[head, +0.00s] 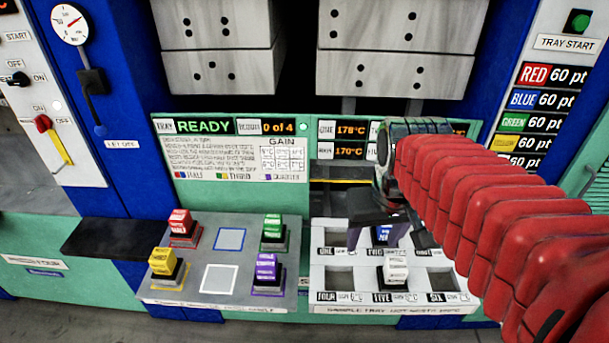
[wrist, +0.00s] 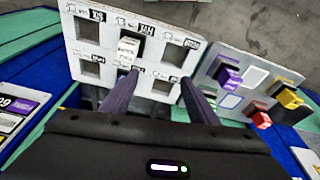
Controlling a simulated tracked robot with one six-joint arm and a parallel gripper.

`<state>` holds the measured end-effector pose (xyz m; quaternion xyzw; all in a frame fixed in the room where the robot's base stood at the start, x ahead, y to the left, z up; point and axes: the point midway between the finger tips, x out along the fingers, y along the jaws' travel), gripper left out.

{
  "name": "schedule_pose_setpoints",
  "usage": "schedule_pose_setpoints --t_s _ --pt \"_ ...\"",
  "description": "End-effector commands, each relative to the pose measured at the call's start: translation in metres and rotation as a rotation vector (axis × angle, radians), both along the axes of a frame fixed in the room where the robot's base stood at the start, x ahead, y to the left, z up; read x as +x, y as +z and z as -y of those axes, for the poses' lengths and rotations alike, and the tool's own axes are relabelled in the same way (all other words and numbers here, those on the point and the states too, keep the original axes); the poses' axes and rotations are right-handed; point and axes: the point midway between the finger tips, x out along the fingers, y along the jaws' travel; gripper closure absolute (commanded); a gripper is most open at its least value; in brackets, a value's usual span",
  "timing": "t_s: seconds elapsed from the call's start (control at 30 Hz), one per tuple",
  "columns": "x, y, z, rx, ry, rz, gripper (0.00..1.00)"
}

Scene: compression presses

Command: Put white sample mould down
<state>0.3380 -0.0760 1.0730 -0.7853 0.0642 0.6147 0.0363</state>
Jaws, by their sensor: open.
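The white sample mould (head: 396,270) sits upright in slot five, front middle of the grey sample tray (head: 462,302). It also shows in the wrist view (wrist: 128,48), just beyond the fingertips. My gripper (head: 380,236) is open above the tray's back row, behind the white mould and apart from it. In the wrist view my two dark purple fingers (wrist: 158,85) are spread wide, with no mould held between them.
Left of the tray, a mould rack (head: 190,293) holds red (head: 181,225), yellow (head: 164,262), green (head: 273,230) and purple (head: 266,268) moulds. Its blue-outlined and white-outlined pads are empty. A dark shelf (head: 112,239) juts out at left. Press blocks (head: 395,70) hang above.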

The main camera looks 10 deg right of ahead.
Motion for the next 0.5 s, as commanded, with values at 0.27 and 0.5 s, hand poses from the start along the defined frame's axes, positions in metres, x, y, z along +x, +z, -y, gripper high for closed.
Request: schedule_pose_setpoints --t_s 0.27,0.5 --pt "-0.024 0.010 -0.050 -0.008 0.095 0.153 0.45" --pt "-0.038 0.012 -0.074 0.002 0.144 0.242 0.45"
